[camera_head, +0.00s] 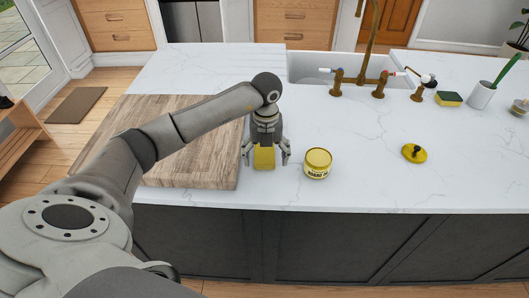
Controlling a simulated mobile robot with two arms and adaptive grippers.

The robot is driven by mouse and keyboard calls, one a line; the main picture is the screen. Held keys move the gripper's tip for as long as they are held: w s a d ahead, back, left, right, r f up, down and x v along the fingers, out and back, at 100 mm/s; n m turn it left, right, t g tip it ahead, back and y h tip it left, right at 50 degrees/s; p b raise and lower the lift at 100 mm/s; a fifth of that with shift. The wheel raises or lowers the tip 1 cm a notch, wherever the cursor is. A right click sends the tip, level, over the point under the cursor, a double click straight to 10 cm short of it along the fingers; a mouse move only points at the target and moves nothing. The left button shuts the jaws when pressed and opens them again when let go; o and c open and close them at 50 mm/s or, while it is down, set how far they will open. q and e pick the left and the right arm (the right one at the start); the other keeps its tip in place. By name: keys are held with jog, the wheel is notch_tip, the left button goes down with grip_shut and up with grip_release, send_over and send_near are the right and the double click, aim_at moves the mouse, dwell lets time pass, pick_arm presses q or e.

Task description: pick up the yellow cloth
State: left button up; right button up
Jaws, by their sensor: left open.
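The yellow cloth (264,159) lies on the white marble counter (367,159), just right of the wooden cutting board. It looks like a small folded block, and its upper part is hidden by my gripper. My left gripper (265,157) points down over the cloth. Its fingers are open, one on each side of the cloth; I cannot tell whether they touch it. My right gripper is not in view.
A yellow tin (317,164) stands close to the right of my left gripper. The large cutting board (210,160) lies to the left. The sink (308,68) and brass tap (371,40) are behind.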

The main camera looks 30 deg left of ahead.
aim_at(265, 164)
pick_arm(q)
notch_tip(265, 164, down, 2)
jog(key=shift+a+f+p, duration=0.15)
jog(key=shift+f+p, duration=0.1)
jog(key=shift+p, duration=0.1)
jog(key=shift+f, duration=0.45)
jog(key=shift+c, duration=1.3)
jog(key=c, duration=0.8)
jog(key=shift+c, duration=0.2)
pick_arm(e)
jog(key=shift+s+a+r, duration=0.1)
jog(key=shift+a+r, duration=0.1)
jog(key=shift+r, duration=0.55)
pick_arm(q)
jog(key=shift+r, duration=0.1)
